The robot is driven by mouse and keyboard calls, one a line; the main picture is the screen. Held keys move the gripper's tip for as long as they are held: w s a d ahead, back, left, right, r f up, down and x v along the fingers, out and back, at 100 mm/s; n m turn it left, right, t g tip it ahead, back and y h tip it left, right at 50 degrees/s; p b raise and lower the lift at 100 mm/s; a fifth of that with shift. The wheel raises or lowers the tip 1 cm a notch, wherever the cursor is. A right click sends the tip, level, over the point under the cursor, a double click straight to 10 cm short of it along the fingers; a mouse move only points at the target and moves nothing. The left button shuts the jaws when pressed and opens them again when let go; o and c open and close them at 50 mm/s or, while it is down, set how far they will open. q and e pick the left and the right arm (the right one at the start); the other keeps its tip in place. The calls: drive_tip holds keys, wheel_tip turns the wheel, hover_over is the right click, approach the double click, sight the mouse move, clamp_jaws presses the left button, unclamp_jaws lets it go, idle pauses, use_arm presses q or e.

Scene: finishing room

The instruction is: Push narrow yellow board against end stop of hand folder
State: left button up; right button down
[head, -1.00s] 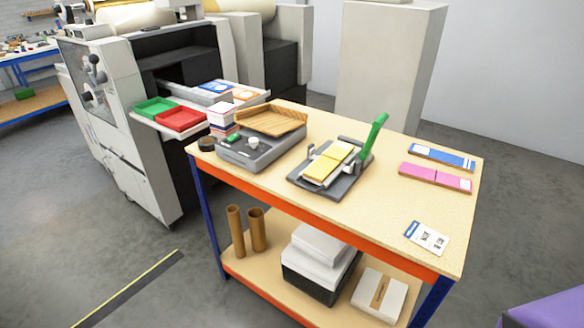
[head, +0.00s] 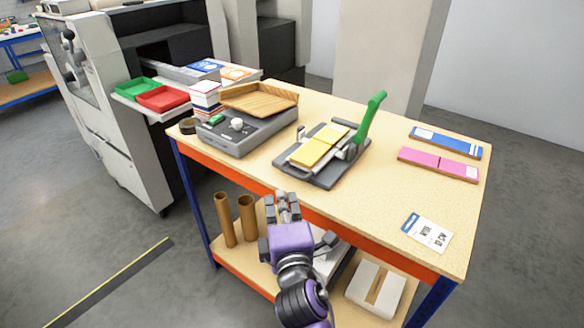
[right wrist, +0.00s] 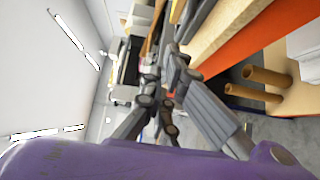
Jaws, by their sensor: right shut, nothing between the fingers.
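The narrow yellow board (head: 313,151) lies on the hand folder, a dark grey device (head: 325,176) with a green lever (head: 369,118) standing up at its right. A crease crosses the board. I cannot make out whether the board touches the end stop. My right gripper (head: 287,200) is shut and empty, in front of the table's front edge and apart from the folder. In the right wrist view its dark fingers (right wrist: 160,85) show beside the table edge. My left gripper is not in view.
A grey device with a wooden tray (head: 258,98) stands left of the folder on the table (head: 380,210). Blue (head: 445,143) and pink (head: 440,165) boards and a white card (head: 427,232) lie at the right. Cardboard tubes (head: 247,220) and boxes stand on the lower shelf.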

drive_tip(key=w, duration=1.1)
drive_tip(key=shift+d+r+p, duration=0.1)
drive_tip(key=shift+d+p, duration=0.1)
drive_tip(key=shift+p, duration=0.2)
drive_tip(key=shift+w+d, duration=0.4)
drive_tip(key=shift+w, duration=0.05)
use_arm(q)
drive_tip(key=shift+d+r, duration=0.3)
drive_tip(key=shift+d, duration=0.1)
use_arm(e)
drive_tip(key=shift+w+d, duration=0.1)
drive_tip(key=shift+w+d, duration=0.45)
drive_tip(key=shift+w, duration=0.15)
drive_tip(key=shift+w+d, duration=0.4)
drive_tip(key=shift+w, duration=0.2)
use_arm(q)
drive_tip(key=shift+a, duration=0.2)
use_arm(e)
drive_tip(key=shift+f, duration=0.2)
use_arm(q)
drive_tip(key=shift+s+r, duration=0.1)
use_arm(e)
drive_tip(key=shift+s, duration=0.15)
